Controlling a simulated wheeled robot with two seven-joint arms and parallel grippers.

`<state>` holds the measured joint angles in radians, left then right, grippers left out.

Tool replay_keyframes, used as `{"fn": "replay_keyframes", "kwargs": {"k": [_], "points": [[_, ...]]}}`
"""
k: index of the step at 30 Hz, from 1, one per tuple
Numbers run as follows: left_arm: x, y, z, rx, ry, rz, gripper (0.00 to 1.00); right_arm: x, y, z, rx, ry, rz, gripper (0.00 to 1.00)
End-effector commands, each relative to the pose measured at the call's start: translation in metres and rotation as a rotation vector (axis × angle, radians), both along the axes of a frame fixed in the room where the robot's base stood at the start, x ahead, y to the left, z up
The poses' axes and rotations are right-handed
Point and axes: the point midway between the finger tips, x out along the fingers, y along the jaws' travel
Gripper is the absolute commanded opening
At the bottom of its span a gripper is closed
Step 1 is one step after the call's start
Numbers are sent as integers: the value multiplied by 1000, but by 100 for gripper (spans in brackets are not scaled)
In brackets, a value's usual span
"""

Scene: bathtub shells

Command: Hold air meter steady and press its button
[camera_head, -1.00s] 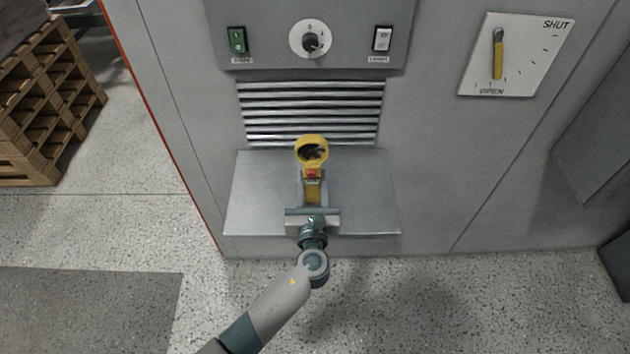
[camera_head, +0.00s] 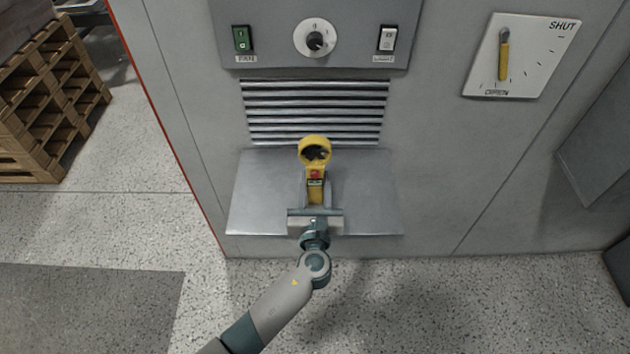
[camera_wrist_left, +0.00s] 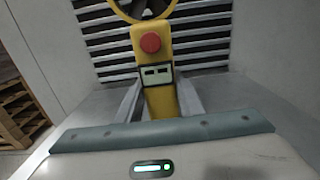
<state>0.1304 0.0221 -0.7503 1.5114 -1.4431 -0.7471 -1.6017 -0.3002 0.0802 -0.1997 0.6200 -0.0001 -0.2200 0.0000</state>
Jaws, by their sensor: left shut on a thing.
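The yellow air meter (camera_head: 316,151) has a round fan head at its top, a red button and a small display below it. It stands over the grey shelf, in front of the slatted vent. My left gripper (camera_head: 316,200) is shut on the meter's lower handle. In the left wrist view the meter (camera_wrist_left: 158,99) rises between the two fingers (camera_wrist_left: 160,104), with the red button (camera_wrist_left: 150,43) and display (camera_wrist_left: 157,75) facing the camera and uncovered. The fan head is cut off by that view's top edge. My right gripper is not in view.
The grey shelf (camera_head: 262,205) is otherwise bare. Behind it is the slatted vent (camera_head: 270,112). Above is a panel with a green switch (camera_head: 242,39), a dial (camera_head: 315,39) and a white switch (camera_head: 387,38). A yellow lever (camera_head: 503,62) is at right, wooden pallets (camera_head: 45,120) at left.

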Motion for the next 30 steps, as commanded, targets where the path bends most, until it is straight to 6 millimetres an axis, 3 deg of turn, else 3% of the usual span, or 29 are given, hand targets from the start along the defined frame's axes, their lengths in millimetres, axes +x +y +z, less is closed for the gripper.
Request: {"fn": "replay_keyframes", "kwargs": {"k": [3, 13, 30], "points": [[0, 0, -1, 0, -1, 0, 8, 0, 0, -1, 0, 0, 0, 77], [0, 0, -1, 0, 0, 0, 8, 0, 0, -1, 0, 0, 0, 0], [0, 0, -1, 0, 0, 0, 8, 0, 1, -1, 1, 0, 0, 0]]}}
